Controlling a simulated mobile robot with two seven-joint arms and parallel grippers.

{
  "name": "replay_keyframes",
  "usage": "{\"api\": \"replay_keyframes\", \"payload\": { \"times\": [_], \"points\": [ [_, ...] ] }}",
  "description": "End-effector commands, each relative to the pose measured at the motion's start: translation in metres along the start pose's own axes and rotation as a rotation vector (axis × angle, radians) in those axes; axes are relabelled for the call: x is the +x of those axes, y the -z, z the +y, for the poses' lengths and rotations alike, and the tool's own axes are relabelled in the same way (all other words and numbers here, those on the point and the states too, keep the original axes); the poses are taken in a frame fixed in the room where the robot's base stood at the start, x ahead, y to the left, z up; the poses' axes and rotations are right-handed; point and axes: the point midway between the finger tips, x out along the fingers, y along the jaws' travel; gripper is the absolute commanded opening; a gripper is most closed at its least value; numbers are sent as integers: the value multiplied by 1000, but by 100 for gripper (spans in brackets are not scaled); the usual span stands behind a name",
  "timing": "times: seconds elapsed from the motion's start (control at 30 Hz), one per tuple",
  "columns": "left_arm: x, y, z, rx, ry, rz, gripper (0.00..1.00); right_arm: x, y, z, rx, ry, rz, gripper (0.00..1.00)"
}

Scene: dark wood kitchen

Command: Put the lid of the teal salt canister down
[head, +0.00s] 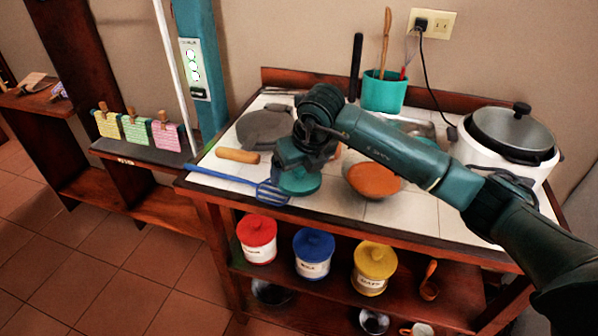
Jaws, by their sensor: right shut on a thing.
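My right gripper (303,162) comes in from the right and points down over the front left of the tiled table. It is shut on a round teal lid (298,183), just below the fingers. Whether the lid touches the tabletop or hangs slightly above it, I cannot tell. The body of the teal salt canister cannot be made out; my arm and gripper hide part of the table behind. My left gripper is not in view.
A blue slotted turner (235,182) lies by the lid, its head near the front edge. A bowl of orange contents (373,181) is to the right. A rice cooker (508,145) and teal utensil pot (383,93) stand behind. Red, blue and yellow canisters (314,252) line the lower shelf.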

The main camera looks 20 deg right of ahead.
Motion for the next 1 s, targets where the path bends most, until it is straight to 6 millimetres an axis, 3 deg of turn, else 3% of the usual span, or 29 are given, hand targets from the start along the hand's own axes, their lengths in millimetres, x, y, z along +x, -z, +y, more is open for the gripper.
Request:
{"api": "replay_keyframes", "payload": {
  "times": [0.1,0.53,0.57,0.67,1.0],
  "points": [
    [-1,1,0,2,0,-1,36,13,6,0,0,0,1,66],
    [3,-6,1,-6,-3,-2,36,20,8,0,-1,0,-1,66],
    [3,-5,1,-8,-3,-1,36,19,8,0,-1,0,-1,90],
    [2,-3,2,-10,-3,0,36,19,8,0,-1,0,-1,98],
    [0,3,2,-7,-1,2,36,13,6,0,-1,0,-1,100]
  ]
}}
